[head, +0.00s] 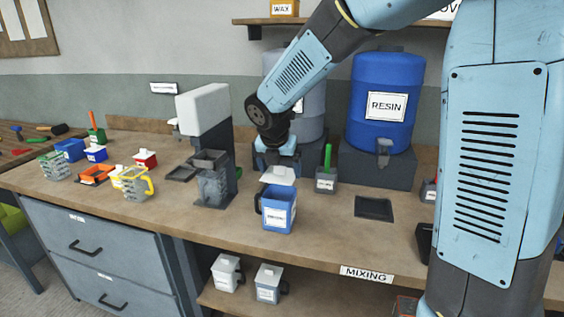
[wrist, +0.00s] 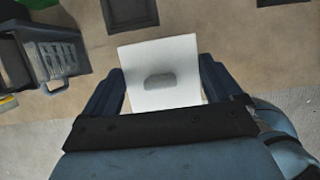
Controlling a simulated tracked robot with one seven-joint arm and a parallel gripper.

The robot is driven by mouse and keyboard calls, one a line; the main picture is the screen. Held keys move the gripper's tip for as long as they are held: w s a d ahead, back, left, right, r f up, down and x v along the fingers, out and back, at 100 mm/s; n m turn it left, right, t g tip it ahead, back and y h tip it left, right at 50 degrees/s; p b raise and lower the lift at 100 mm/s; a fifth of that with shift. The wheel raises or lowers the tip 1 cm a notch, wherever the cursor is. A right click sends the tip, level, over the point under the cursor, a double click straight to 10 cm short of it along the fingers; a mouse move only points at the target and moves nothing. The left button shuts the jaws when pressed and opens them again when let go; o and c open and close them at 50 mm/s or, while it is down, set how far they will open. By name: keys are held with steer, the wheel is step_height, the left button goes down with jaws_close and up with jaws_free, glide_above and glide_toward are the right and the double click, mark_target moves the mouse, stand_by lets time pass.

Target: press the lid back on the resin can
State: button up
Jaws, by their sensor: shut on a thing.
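The lid (head: 279,174) is a white, flat, square piece. My gripper (head: 279,160) is shut on it. In the wrist view the lid (wrist: 160,55) lies between the two dark fingers, with a grey patch at its middle. A blue square can (head: 277,212) with a dark handle on its left and a white label stands upright on the bench. Its label is too small to read. The lid shows at the can's top, at or just behind the rim; I cannot tell if they touch. The can is not visible in the wrist view.
A blue drum marked RESIN (head: 386,107) stands on a dark block behind. A grey cup (head: 326,180) is right of the can and a dark tray (head: 374,208) further right. A dark grey jug (head: 213,185) is left. The bench front is clear.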

mark_target(279, 176)
steer(key=shift+s+a+f, duration=0.1)
steer(key=shift+s+f, duration=0.05)
steer(key=shift+f, duration=1.85)
steer(key=shift+f, duration=0.1)
stand_by(1.1)
steer(key=o, duration=0.7)
steer(key=shift+r, duration=3.5)
